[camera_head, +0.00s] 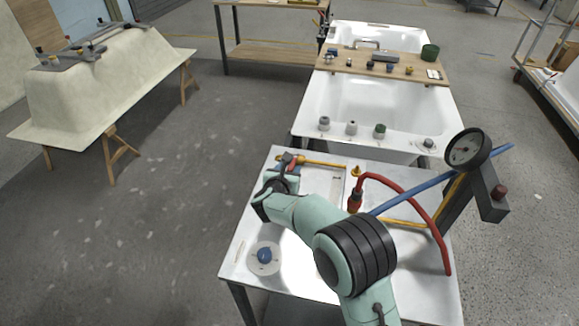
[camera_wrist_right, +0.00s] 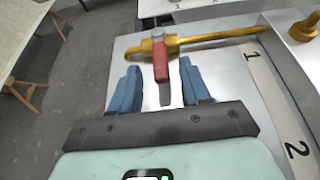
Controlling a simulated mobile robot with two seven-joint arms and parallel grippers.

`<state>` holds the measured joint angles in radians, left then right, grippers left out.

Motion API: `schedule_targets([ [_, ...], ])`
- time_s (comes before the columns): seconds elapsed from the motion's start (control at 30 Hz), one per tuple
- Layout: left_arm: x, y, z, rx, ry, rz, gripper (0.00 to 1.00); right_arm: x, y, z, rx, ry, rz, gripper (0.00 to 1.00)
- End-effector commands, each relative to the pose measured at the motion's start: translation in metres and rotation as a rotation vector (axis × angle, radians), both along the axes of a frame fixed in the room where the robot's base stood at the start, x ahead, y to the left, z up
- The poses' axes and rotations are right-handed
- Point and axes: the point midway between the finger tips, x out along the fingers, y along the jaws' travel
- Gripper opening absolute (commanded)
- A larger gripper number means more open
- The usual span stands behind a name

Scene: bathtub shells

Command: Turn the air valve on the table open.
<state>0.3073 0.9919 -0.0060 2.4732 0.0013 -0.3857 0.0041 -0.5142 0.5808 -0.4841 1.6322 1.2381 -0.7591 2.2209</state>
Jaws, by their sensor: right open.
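The air valve is a yellow brass body (camera_wrist_right: 158,44) on a yellow pipe (camera_head: 322,164) along the far left of the white table. Its red lever (camera_wrist_right: 161,62) points across the pipe, towards my right gripper. In the right wrist view the blue fingers of my right gripper (camera_wrist_right: 159,72) are spread wide, one on each side of the lever's free end, with gaps on both sides. In the head view the right gripper (camera_head: 284,166) is at the valve, and its hand hides part of it. My left gripper is not in view.
On the table (camera_head: 236,245) are a blue knob (camera_head: 264,255) on a round plate, a red hose (camera_head: 425,205), a blue hose (camera_head: 425,187) and a gauge (camera_head: 464,149) on a post. Behind stands a white bathtub (camera_head: 375,100) with a board across it.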

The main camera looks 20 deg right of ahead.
Motion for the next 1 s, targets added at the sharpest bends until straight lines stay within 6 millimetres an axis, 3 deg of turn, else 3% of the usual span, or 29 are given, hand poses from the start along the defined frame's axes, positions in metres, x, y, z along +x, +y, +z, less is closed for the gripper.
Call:
schedule_targets([
  [0.2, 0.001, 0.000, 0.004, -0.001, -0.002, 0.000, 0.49, 0.014, -0.010, -0.007, 0.000, 0.000, 0.000, 0.47],
  [0.5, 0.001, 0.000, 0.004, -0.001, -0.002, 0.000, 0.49, 0.015, -0.011, -0.008, 0.000, 0.000, 0.001, 0.47],
  [0.63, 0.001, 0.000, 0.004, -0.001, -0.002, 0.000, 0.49, 0.015, -0.011, -0.008, 0.000, 0.000, 0.001, 0.04],
  [0.67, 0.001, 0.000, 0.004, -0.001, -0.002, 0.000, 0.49, 0.015, -0.011, -0.008, 0.000, 0.000, 0.001, 0.00],
  [1.0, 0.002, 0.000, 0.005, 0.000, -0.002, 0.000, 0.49, 0.016, -0.012, -0.007, 0.000, 0.000, -0.005, 0.00],
])
